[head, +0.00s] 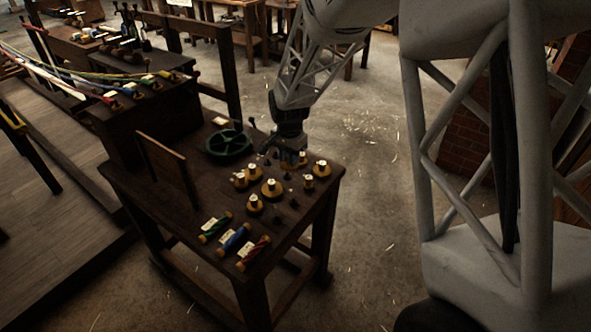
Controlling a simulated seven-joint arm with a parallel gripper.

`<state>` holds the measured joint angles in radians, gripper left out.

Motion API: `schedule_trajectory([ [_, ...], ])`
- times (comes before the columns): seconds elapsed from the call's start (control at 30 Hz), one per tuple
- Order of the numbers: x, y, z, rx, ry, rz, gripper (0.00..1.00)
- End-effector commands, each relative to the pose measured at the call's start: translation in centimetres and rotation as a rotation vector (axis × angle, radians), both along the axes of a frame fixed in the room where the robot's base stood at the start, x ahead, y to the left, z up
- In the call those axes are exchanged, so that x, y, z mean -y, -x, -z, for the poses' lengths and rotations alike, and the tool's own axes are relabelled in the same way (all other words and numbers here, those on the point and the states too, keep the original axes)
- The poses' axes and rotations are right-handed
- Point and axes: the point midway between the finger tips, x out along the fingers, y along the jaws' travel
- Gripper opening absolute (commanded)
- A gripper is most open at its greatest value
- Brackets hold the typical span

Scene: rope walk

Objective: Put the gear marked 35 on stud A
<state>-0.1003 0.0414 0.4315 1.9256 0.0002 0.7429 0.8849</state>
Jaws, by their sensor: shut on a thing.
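My gripper (287,154) points down over the far right part of the dark wooden table (180,205). It is shut on a brass gear (292,164), mostly hidden by the fingers and low over the table; I cannot tell whether it touches anything below. Several other brass gears with pale tops stand on the table, among them one at the front (254,204), one in the middle (271,189) and one at the right edge (321,169). Small dark studs (279,206) stand between them. The numbers and stud letters are too small to read, so I cannot pick out gear 35 or stud A.
A green handwheel (229,144) lies left of my gripper, near an upright wooden board (167,167). Several tagged bobbins of coloured yarn (233,239) lie along the front left. Coloured ropes (62,75) run to a bench at the back left. Open floor lies right.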

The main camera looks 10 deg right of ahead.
Motion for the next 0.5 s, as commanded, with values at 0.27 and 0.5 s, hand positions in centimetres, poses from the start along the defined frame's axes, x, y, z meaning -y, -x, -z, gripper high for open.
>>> schedule_trajectory([
  [0.27, -0.9, -6.5, 0.4, 0.001, -0.001, 0.000, 0.07],
  [0.5, -1.7, -11.6, 0.9, 0.001, -0.001, 0.000, 0.07],
])
